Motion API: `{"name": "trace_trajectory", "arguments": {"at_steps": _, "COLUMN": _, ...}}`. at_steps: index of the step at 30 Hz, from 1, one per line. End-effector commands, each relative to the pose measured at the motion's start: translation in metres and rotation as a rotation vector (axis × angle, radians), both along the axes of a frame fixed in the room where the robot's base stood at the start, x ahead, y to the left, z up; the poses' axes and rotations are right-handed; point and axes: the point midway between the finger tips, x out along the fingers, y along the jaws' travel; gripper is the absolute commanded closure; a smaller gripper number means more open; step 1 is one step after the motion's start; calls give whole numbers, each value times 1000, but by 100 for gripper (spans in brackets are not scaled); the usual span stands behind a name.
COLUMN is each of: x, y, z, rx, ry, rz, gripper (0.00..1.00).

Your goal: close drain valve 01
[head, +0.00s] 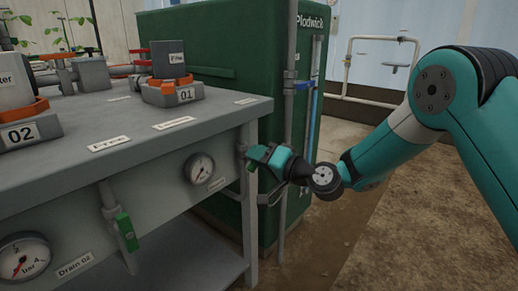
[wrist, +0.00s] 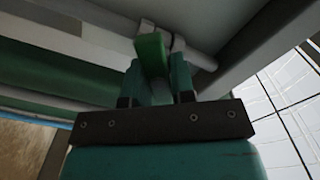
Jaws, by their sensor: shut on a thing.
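In the wrist view a green valve lever (wrist: 151,54) sits on a light grey pipe (wrist: 198,58) under the bench. Its number is not readable there. My gripper (wrist: 158,76) has its teal fingers shut on this lever. The lever points out from the pipe toward my gripper; its exact angle to the pipe is hard to tell. In the head view my gripper (head: 254,157) is at the bench's right front corner, and it mostly hides the lever there.
A second green lever (head: 127,232) hangs under the bench's front near the "Drain 02" label (head: 75,265). Gauges (head: 200,168) are on the front panel. A green tank (head: 230,40) and a thin upright pipe (head: 289,110) stand close behind my gripper. Floor to the right is open.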

Motion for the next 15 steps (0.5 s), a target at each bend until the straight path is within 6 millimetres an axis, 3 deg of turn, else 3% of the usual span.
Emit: {"name": "trace_trajectory", "arguments": {"at_steps": 15, "x": 0, "y": -1, "z": -1, "rx": 280, "ry": 366, "rz": 0, "gripper": 100}}
